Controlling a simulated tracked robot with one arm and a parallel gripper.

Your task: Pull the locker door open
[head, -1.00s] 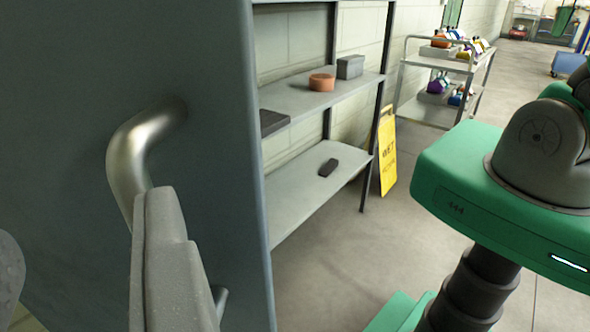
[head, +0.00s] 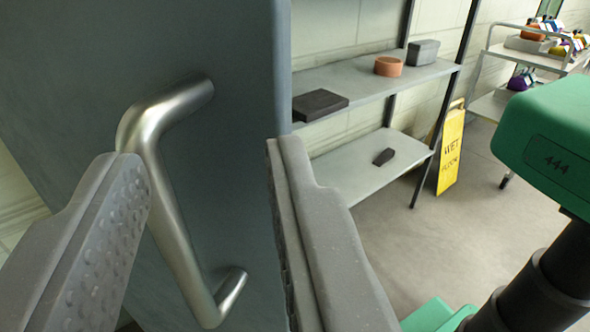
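The locker door (head: 235,190) is a blue-grey panel filling the left and middle of the head view. Its bar handle (head: 172,230) is brushed metal, bent at both ends and slanted in the picture. My gripper (head: 208,153) is open and empty. Its left finger is left of the handle and overlaps the upper bend's edge in the picture; I cannot tell if they touch. Its right finger is well to the right, near the door's right edge. The handle shows between the two fingers.
Right of the door stands a grey shelf (head: 365,178) with dark boxes and an orange round pot (head: 388,66). A yellow wet-floor sign (head: 450,155) and a trolley (head: 492,106) with colourful items stand beyond. Grey floor (head: 430,240) lies clear in front of the shelf.

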